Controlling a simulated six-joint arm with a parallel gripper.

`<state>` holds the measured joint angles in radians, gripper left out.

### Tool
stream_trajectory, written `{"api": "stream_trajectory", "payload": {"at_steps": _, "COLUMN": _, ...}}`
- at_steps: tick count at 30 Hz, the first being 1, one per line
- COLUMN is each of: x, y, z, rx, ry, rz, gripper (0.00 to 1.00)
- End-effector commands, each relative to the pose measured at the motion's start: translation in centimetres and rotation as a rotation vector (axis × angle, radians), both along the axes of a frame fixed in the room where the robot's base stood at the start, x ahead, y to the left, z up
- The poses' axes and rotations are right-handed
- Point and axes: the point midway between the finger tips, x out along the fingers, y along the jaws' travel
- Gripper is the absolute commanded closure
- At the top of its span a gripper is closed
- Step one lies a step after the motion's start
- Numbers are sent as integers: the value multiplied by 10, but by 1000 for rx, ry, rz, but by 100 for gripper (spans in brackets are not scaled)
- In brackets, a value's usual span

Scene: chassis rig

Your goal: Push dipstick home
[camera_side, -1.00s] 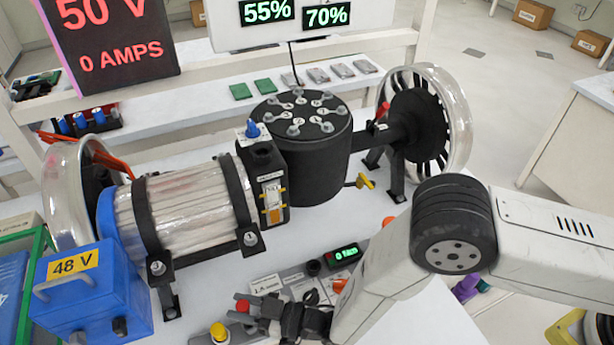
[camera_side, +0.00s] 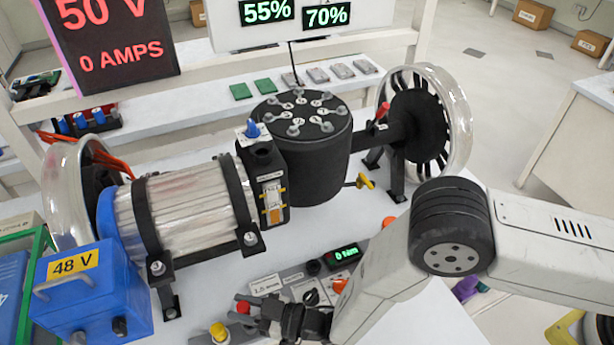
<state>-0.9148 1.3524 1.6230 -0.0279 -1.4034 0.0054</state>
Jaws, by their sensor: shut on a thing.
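The dipstick's yellow handle (camera_side: 361,182) sticks out at the lower right side of the black cylindrical housing (camera_side: 305,155). How deep its shaft sits cannot be told, as the rest is hidden. My gripper (camera_side: 240,308) is at the bottom centre, low over the control panel, well to the lower left of the dipstick and apart from it. A small red knob (camera_side: 243,307) shows between its fingertips, and the jaws look closed about it. The exact contact is too small to see clearly.
A blue 48 V box (camera_side: 95,300) stands at the lower left, beside the ribbed motor (camera_side: 190,210). A yellow button (camera_side: 219,332) and a green "0" display (camera_side: 343,254) are near my gripper. A large clear-rimmed wheel (camera_side: 460,125) stands right of the housing.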

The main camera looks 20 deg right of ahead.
Motion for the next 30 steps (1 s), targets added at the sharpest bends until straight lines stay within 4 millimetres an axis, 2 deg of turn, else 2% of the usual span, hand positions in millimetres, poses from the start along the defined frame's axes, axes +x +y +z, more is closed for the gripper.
{"api": "stream_trajectory", "payload": {"at_steps": 30, "x": 0, "y": 0, "z": -11, "rx": 1, "ry": -1, "rz": 0, "gripper": 100}}
